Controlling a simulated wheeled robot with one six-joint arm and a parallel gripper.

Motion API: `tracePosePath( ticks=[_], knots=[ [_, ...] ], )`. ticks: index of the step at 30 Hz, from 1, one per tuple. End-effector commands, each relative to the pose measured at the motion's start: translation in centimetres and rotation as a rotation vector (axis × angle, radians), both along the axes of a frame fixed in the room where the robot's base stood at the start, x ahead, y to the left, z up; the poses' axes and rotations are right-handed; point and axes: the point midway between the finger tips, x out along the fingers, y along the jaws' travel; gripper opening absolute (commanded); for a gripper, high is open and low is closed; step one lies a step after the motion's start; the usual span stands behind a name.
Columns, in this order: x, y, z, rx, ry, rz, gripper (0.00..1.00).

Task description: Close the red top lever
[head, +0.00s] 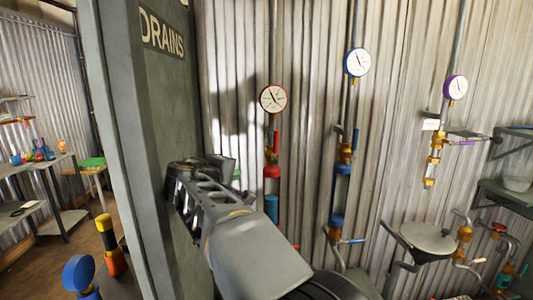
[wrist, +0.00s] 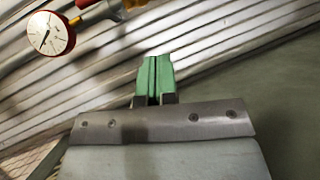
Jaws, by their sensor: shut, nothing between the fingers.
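The red top lever (head: 276,139) stands roughly upright along the pipe under the red-rimmed gauge (head: 273,99), beside a brass valve (head: 271,157). In the wrist view the red-rimmed gauge (wrist: 50,33) is at the upper left. A bit of red (wrist: 87,3) and a brass fitting (wrist: 112,12) show at the top edge; I cannot tell if the red is the lever. My gripper (head: 234,172) is left of the red pipe line in the head view, apart from the lever. Its green fingers (wrist: 153,77) are together and empty in the wrist view.
A grey-green post (head: 150,110) marked DRAINS stands close left of my gripper. Blue-gauge (head: 356,62) and purple-gauge (head: 456,88) pipe lines are to the right on the corrugated wall. A round grey plate (head: 427,238) juts out at lower right.

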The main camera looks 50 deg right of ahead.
Motion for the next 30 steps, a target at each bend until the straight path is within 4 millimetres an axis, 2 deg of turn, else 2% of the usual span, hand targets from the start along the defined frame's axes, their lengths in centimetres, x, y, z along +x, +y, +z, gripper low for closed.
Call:
tracePosePath(
  ticks=[1, 4, 9, 14, 26, 30],
  knots=[
    [0.5, -0.9, 0.8, -0.066, 0.001, -0.014, 0.0],
    [1.0, -2.1, 3.0, -0.173, 0.003, -0.032, 0.0],
    [1.6, -3.5, 4.7, -0.257, 0.005, -0.05, 0.0],
    [2.2, -5.8, 5.0, -0.268, 0.007, -0.053, 0.0],
    [4.3, -12.8, 4.8, -0.265, 0.007, -0.05, 0.0],
    [3.1, -14.3, 4.7, -0.266, 0.006, -0.05, 0.0]
  ],
)
